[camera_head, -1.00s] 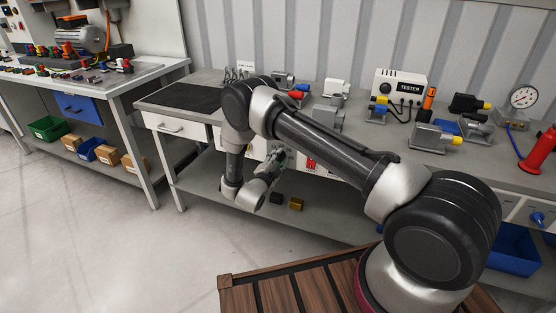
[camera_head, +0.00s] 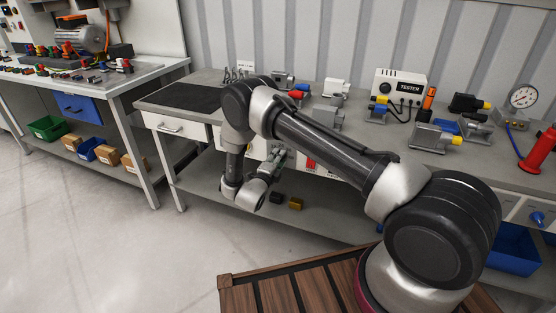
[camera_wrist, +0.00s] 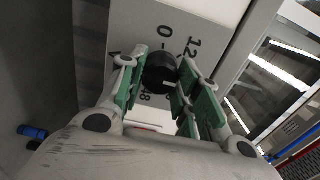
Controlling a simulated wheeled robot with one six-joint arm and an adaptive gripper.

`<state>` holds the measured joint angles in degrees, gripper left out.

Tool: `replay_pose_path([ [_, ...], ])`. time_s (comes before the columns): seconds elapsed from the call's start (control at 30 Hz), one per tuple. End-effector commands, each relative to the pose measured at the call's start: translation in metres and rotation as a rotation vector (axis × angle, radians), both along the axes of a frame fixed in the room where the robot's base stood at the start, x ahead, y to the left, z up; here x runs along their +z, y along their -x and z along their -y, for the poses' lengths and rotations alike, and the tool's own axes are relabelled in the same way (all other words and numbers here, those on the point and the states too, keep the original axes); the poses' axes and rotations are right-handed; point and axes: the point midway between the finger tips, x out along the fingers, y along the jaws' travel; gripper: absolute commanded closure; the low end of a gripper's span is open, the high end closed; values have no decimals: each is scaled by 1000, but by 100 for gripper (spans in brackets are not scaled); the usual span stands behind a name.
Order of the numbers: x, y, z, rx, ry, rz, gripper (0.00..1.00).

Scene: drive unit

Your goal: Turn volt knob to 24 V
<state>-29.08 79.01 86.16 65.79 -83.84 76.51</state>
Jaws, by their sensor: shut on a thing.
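The volt knob (camera_wrist: 161,72) is a black round dial on a grey panel (camera_wrist: 205,28), in the upper middle of the wrist view. The printed marks "0" and "12" show beyond it, and a partly hidden mark ending in "8" shows below it. A short pale line shows on the knob's face; I cannot tell exactly which mark it points to. My gripper (camera_wrist: 157,90) is shut on the knob, with green-padded fingers on its left and right sides. In the head view my gripper (camera_head: 277,161) is at the front of the workbench, and the knob cannot be made out.
The workbench (camera_head: 180,97) carries several grey devices and a white tester (camera_head: 401,88).

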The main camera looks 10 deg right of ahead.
Motion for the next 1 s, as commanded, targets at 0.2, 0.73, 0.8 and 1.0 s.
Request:
replay_pose_path([
  [0.2,-2,1,1,-2,-1,-3,91],
  [0.73,-1,1,0,-1,0,-1,46],
  [0.8,-1,2,-2,0,0,-1,46],
  [1.0,0,26,-20,4,0,-1,46],
])
